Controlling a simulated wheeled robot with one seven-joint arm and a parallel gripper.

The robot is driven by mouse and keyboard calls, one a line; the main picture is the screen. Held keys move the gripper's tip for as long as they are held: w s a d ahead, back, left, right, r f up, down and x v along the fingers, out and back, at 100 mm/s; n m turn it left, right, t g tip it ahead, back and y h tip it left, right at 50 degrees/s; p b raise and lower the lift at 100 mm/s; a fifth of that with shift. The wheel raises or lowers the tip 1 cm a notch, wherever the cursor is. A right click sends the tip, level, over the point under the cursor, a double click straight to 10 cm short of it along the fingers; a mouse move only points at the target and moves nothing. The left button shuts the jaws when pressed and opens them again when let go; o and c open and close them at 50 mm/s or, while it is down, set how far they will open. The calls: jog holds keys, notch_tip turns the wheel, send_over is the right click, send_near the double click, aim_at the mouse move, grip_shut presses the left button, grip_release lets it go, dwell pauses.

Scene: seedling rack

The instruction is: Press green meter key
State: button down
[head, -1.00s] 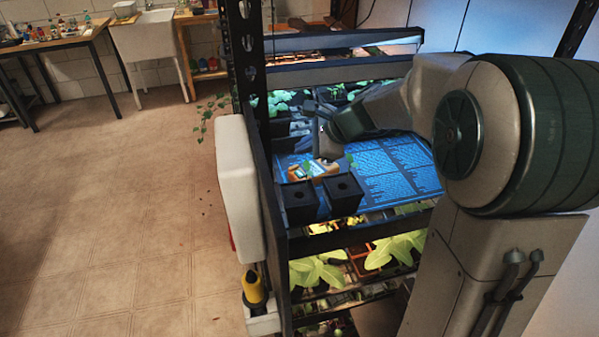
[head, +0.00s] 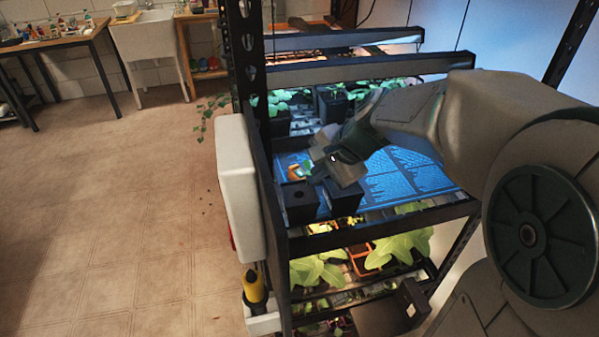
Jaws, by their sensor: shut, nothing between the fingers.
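No green meter key can be made out in the head view. A small patch of orange, white and green (head: 301,171) shows on the blue printed sheet (head: 410,178) on the rack's middle shelf, just left of my gripper; I cannot tell if it is the meter. My gripper (head: 328,166) is shut and empty, reaching in from the right, low over the sheet and just behind two black pots. It hides part of the sheet and the ground under its fingertips. I cannot tell whether it touches anything.
Two black pots, left (head: 298,203) and right (head: 343,198), stand at the shelf's front. A dark rack post (head: 243,50) and white box (head: 238,175) bound the left. A yellow-handled item (head: 254,287) hangs below. Leafy plants (head: 315,268) fill the lower shelf.

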jog(key=s+d+f+n+h, duration=0.1)
jog(key=s+d+n, duration=0.3)
jog(key=s, duration=0.4)
jog(key=s+d+f+n+g+h, duration=0.1)
jog(key=s+d+n+h, duration=0.3)
jog(key=s+n, duration=0.2)
jog(key=shift+s+d+f, duration=0.2)
jog(key=shift+s+f, duration=0.2)
jog(key=shift+s, duration=0.8)
